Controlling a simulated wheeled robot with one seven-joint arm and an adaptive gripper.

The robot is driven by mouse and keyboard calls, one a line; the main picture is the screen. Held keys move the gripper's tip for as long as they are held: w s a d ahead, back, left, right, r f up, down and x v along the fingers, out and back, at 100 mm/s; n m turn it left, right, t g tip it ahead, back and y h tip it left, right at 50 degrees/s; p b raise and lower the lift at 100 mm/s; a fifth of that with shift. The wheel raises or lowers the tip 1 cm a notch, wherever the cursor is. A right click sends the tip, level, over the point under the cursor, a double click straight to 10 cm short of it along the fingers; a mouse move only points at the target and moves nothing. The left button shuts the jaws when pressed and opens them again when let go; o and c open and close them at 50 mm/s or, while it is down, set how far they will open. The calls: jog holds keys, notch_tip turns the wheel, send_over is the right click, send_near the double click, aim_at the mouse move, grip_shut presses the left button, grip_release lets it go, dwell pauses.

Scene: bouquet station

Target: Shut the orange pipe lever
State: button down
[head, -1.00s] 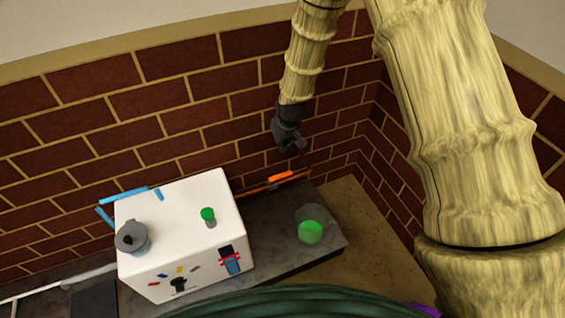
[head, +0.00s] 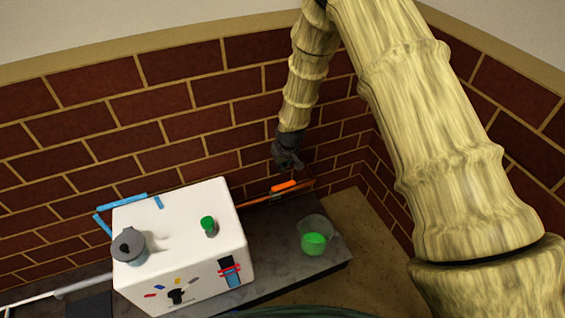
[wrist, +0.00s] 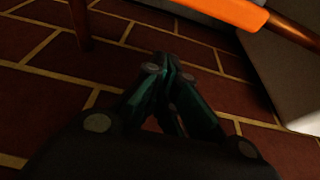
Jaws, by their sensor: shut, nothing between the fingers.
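The orange lever (head: 284,187) sits on a brown pipe (head: 262,198) that runs low along the brick wall, behind the stone counter. In the wrist view the orange lever (wrist: 236,12) shows at the top right, lying along the pipe (wrist: 295,32). My gripper (head: 292,166) is just above the lever in the head view, close to the wall. In the wrist view my gripper (wrist: 170,68) is shut and empty, its tips apart from the lever in the picture. I cannot tell the exact gap in depth.
A white box (head: 180,235) with a grey pot (head: 129,247) and a green-topped item (head: 208,226) stands left on the counter (head: 275,262). A clear cup with green contents (head: 313,243) stands right of it. Brick walls meet at the right.

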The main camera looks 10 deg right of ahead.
aim_at(283, 187)
jog(key=s, duration=0.2)
jog(key=s+b, duration=0.1)
jog(key=shift+s+d+f, duration=0.1)
jog(key=shift+s+d, duration=0.3)
jog(key=shift+s+d+m+p, duration=0.15)
jog(key=shift+m+p, duration=0.15)
jog(key=shift+p, duration=0.15)
